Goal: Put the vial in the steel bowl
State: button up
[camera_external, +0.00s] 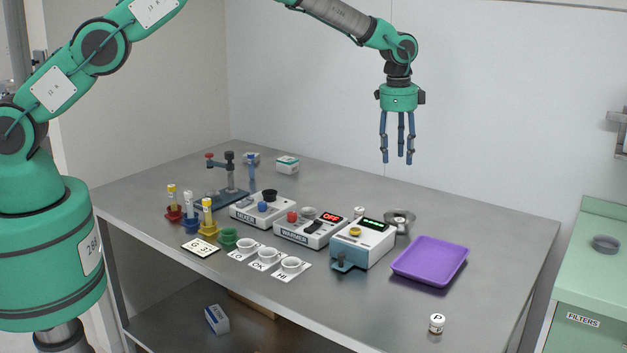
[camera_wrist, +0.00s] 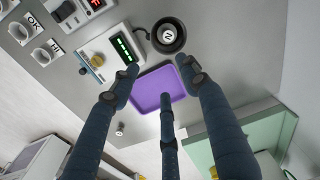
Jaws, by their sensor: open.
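A small white vial marked P (camera_external: 437,325) stands upright on the front right of the table. It shows as a small pale round shape in the wrist view (camera_wrist: 120,129). The steel bowl (camera_external: 411,228) is at the back, behind the purple tray. In the wrist view the bowl (camera_wrist: 154,41) surrounds a pale disc with a letter on it (camera_wrist: 168,35); I cannot tell what the disc is. My three-fingered gripper (camera_external: 397,160) is open and empty, high above the back of the table. Its spread fingers also show in the wrist view (camera_wrist: 162,78).
The purple tray (camera_external: 430,262) lies empty between vial and bowl. The display unit (camera_external: 364,244), warmer (camera_external: 311,230) and mixer (camera_external: 263,211) stand left of the tray. Cups, tubes in coloured holders and a stand (camera_external: 230,180) fill the left side. The table's front right is mostly clear.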

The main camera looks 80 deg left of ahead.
jog(key=s+d+r+n+t+b, duration=0.1)
jog(key=s+d+r, duration=0.2)
jog(key=s+r, duration=0.45)
jog(key=s+d+r+b, duration=0.1)
jog(key=s+d+r, duration=0.25)
jog(key=r, duration=0.75)
jog(key=s+d+r+n+t+b, duration=0.1)
jog(key=s+d+r, duration=0.1)
jog(key=s+r, duration=0.5)
jog(key=s+d+r+n+t+b, duration=0.1)
jog(key=s+d+r, duration=0.15)
jog(key=s, duration=0.75)
jog(key=s+d+r+n+b, duration=0.1)
jog(key=s, duration=0.8)
jog(key=s+d+r+b, duration=0.1)
jog(key=s+d, duration=0.1)
jog(key=s, duration=0.8)
jog(key=s+d+f+t, duration=0.1)
jog(key=s+f, duration=0.2)
jog(key=s, duration=0.5)
jog(key=s+d+f+n+t+b, duration=0.1)
jog(key=s+f, duration=0.3)
jog(key=s, duration=0.4)
jog(key=shift+s+f+n, duration=0.15)
jog(key=shift+s+n, duration=0.1)
jog(key=shift+n, duration=0.05)
